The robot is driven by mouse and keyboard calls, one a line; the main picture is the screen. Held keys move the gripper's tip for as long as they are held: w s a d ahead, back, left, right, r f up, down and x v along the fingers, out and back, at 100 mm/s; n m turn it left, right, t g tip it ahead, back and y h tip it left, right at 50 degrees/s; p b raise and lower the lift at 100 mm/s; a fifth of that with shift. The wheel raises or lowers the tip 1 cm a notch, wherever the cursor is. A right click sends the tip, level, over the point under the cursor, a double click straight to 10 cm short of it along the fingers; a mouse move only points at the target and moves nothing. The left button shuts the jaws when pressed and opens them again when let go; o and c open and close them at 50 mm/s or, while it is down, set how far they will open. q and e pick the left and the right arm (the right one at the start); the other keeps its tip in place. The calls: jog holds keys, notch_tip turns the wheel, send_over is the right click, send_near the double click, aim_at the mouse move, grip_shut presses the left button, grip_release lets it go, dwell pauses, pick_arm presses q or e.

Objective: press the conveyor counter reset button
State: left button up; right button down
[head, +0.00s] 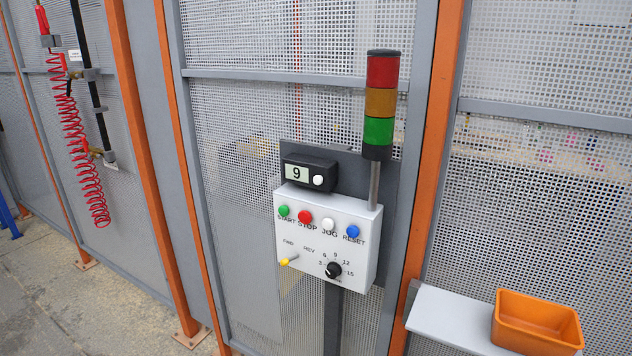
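A white control box (309,262) is mounted on a grey plate in front of the mesh fence. On top of it sits a small black counter (304,187) with a display reading 9 and a round white button (318,180) at its right. The box has a row of buttons: green START (284,211), red STOP (305,217), white JOG (328,224) and blue RESET (353,231). Neither of my grippers shows in the head view.
Below the buttons are a yellow-tipped lever (288,261) and a black knob (334,270). A red-amber-green stack light (380,102) rises at the right. An orange bin (537,323) sits on a shelf (452,321). A red coiled hose (80,150) hangs at left.

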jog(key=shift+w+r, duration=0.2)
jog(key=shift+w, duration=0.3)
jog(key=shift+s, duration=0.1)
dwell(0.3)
